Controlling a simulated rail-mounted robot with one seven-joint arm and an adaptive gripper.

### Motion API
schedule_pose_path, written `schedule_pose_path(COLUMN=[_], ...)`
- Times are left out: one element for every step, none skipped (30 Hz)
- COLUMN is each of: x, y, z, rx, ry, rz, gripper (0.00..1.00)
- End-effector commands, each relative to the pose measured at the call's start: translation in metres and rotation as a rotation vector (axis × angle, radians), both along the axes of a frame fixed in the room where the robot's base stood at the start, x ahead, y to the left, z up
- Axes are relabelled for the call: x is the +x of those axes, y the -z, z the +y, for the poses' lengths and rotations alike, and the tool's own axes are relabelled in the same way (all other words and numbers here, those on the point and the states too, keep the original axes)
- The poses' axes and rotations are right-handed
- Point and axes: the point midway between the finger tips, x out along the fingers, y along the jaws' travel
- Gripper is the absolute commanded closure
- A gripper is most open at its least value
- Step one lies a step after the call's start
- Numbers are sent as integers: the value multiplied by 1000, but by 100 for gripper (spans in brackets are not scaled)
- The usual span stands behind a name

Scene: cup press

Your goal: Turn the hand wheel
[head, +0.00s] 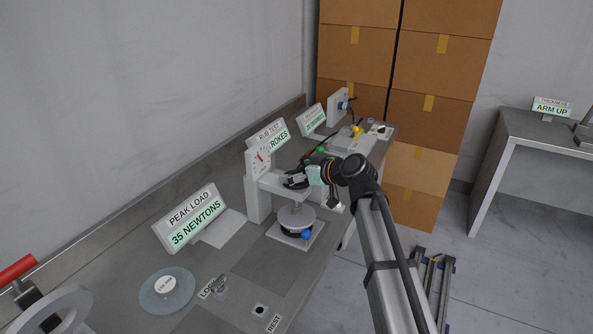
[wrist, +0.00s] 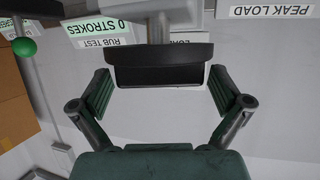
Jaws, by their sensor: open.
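The press (head: 258,200) is a light grey stand with a dial gauge (head: 259,159) and an arm reaching over a round plate (head: 297,216). My gripper (head: 297,179) is at the end of that arm, above the plate, and largely covers the press top in the head view. In the wrist view my gripper (wrist: 160,92) is open, with one finger at each side of a dark, flat-edged part (wrist: 160,62). This part looks like the hand wheel seen edge-on, with a grey post at its middle. Gaps show beside both fingers. The wheel's full outline is hidden.
A peak load sign (head: 192,219) reads 35 newtons. A rub test sign (head: 268,139) stands behind the press. A green ball (wrist: 24,47) on a dark rod is at the wrist view's left. A glass disc (head: 166,290) lies in front. Cardboard boxes (head: 430,120) stand behind the bench.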

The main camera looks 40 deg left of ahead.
Motion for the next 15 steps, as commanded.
schedule_pose_path(x=[0,0,0,0,0,0,0,0,0,0,0,0,0,0,0], y=[0,0,0,0,0,0,0,0,0,0,0,0,0,0,1], z=[0,0,0,0,0,0,0,0,0,0,0,0,0,0,0], rx=[0,0,0,0,0,0,0,0,0,0,0,0,0,0,0], ry=[0,0,0,0,0,0,0,0,0,0,0,0,0,1,5], rz=[0,0,0,0,0,0,0,0,0,0,0,0,0,0,0], gripper=[0,0,0,0,0,7,18,28,43,52,52,52,52,52,52])
